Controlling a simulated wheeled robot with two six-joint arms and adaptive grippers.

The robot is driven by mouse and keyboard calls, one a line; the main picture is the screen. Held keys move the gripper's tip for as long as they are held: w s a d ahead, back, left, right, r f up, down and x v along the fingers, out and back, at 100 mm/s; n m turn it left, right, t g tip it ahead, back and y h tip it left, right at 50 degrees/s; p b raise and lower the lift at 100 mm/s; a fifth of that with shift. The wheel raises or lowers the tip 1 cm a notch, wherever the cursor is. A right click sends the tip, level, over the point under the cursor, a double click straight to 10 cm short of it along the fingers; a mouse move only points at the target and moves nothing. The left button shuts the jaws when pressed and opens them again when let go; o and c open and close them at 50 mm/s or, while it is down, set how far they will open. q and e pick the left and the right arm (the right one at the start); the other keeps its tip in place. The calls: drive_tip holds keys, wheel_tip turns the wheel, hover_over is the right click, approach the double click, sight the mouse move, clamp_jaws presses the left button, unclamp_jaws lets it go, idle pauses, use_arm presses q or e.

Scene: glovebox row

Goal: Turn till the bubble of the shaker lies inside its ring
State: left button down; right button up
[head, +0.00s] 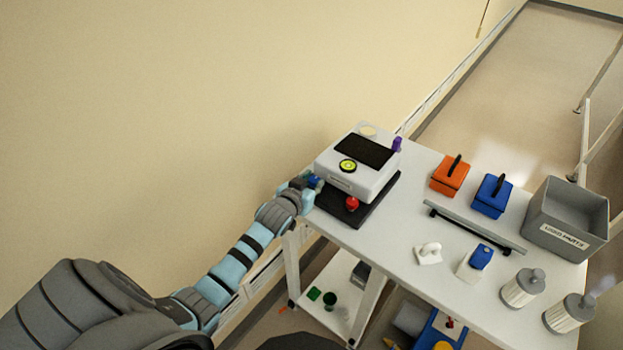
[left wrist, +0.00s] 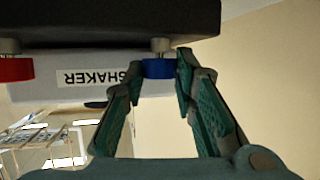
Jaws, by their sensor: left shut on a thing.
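A red foot knob (head: 352,203) is at the front corner and a purple knob (head: 397,144) at the far right. My left gripper (head: 309,185) is shut on the blue knob (left wrist: 158,68) at the left corner. My right gripper is not seen.
On the white table (head: 385,245) stand an orange box (head: 450,178), a blue box (head: 492,197), a grey bin (head: 566,220), a grey bar (head: 475,228) and two ribbed canisters (head: 522,289). A wall rises behind the left side.

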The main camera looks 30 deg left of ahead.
use_arm(q)
drive_tip(key=c, duration=1.3)
unclamp_jaws()
drive_tip(key=v, duration=1.2)
